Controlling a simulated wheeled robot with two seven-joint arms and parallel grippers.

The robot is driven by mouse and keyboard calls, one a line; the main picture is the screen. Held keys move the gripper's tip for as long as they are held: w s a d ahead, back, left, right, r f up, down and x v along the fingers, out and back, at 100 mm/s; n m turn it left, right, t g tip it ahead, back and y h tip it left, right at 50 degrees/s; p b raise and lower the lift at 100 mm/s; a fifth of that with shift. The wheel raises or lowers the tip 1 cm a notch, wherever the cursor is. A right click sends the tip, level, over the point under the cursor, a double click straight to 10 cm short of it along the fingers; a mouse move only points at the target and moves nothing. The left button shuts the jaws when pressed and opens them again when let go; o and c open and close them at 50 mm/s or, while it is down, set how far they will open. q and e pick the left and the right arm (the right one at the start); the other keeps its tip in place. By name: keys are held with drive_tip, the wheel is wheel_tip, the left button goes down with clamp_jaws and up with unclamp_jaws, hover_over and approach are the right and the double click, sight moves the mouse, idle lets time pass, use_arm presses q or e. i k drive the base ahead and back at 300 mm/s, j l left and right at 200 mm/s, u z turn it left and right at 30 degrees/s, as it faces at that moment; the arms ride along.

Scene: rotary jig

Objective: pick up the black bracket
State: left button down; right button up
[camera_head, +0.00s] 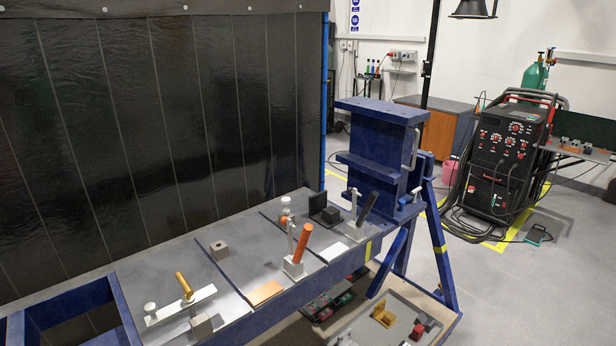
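A black piece (318,206), which looks like an upright plate with a low foot, stands on the far part of the blue jig table (225,262). It is beside a clamp with a black handle (367,206). A smaller dark piece (417,332) lies in the grey tray (375,338) below, near the bottom edge. I cannot tell from this view which of the two is the black bracket. Neither of my grippers is in view.
Clamps with an orange handle (303,243) and a gold handle (184,286) stand on the table. A gold bracket (383,314) and a red piece (427,320) lie in the tray. A blue column (375,150) rises at the table's far end.

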sight(329, 217)
drive_tip(key=i+l, duration=0.15)
drive_tip(key=l, duration=0.2)
drive_tip(key=i+l+z, duration=0.15)
drive_tip(key=l, duration=0.2)
drive_tip(key=i+l, duration=0.15)
drive_tip(key=l, duration=0.2)
